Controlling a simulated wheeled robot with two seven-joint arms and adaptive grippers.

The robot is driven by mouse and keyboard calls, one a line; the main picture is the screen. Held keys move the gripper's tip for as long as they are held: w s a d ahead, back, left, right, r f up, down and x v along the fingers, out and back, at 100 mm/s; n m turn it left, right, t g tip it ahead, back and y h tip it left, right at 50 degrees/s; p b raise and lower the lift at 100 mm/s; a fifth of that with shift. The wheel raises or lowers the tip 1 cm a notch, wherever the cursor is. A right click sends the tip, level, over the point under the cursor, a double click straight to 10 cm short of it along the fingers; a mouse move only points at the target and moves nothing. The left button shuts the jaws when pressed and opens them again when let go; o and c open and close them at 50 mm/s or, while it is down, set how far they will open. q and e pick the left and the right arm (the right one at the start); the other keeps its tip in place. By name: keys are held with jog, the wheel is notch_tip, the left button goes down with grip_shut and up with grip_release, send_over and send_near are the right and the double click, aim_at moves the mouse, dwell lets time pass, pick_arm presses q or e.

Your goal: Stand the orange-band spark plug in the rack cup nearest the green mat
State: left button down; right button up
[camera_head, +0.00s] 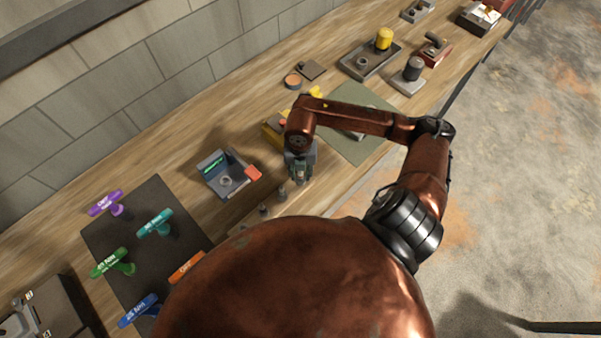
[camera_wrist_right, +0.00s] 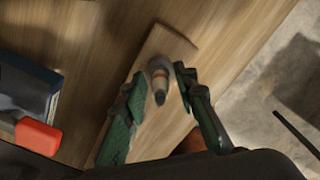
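The orange-band spark plug (camera_wrist_right: 160,84) stands in a grey cup near the end of the wooden rack (camera_wrist_right: 160,50) in the right wrist view. My right gripper (camera_wrist_right: 163,75) is open, with its green fingers on either side of the plug and a gap visible. In the head view the right gripper (camera_head: 300,172) is over the rack end nearest the green mat (camera_head: 362,148). Two other plugs or cups, one dark (camera_head: 264,210) and one grey (camera_head: 282,191), stand farther left along the rack. My left gripper is not in view.
A grey-blue tray (camera_head: 215,183) with an orange-red part sits left of the rack. A dark mat (camera_head: 140,200) holds several coloured labelled handles. A yellow object (camera_head: 272,128) stands behind my right gripper. Trays with cylinders stand toward the far right.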

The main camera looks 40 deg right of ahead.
jog(key=shift+o, duration=0.9)
jog(key=shift+r, duration=0.15)
notch_tip(320, 180, up, 12)
jog(key=shift+f, duration=0.1)
